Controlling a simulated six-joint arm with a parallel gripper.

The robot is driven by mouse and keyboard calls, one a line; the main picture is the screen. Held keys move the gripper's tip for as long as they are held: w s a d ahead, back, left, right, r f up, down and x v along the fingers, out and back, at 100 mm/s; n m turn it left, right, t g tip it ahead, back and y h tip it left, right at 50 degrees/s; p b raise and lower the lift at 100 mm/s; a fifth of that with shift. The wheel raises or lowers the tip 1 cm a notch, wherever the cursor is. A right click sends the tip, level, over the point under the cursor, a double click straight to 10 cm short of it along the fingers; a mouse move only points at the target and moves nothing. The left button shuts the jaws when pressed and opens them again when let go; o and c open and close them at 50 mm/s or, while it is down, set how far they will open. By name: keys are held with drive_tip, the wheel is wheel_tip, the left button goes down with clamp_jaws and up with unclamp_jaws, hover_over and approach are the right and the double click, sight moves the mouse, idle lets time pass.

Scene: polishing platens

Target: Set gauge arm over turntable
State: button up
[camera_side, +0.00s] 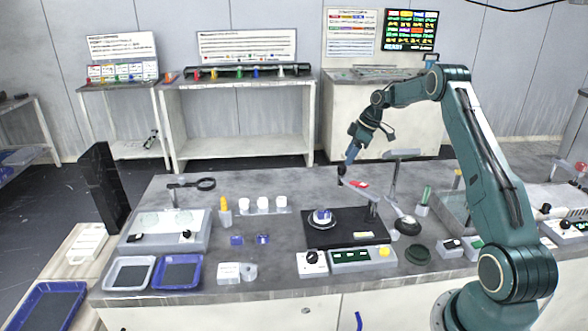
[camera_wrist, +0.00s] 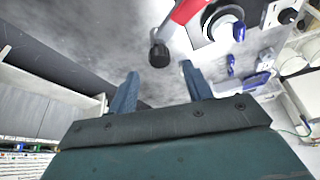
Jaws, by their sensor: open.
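The gauge arm (camera_side: 358,184) is a dark bar with a red section on a post at the right of the turntable (camera_side: 322,219). It points to the back left, behind the turntable rather than across it. In the wrist view its red section (camera_wrist: 186,11) ends near a black knob (camera_wrist: 159,53). The turntable is round, on a black base, with a blue-and-white piece on top; part of it shows in the wrist view (camera_wrist: 222,20). My gripper (camera_side: 345,169) is above the arm's free end. In the wrist view my gripper (camera_wrist: 160,80) is open and empty, the knob ahead between its fingers.
A control box (camera_side: 362,258) with a yellow button stands in front of the turntable. White cups (camera_side: 263,204) and a yellow-topped bottle (camera_side: 225,212) stand to its left. The bench's back left is fairly clear.

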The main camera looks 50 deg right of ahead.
sight(343, 167)
drive_tip(key=shift+x, duration=2.4)
clamp_jaws()
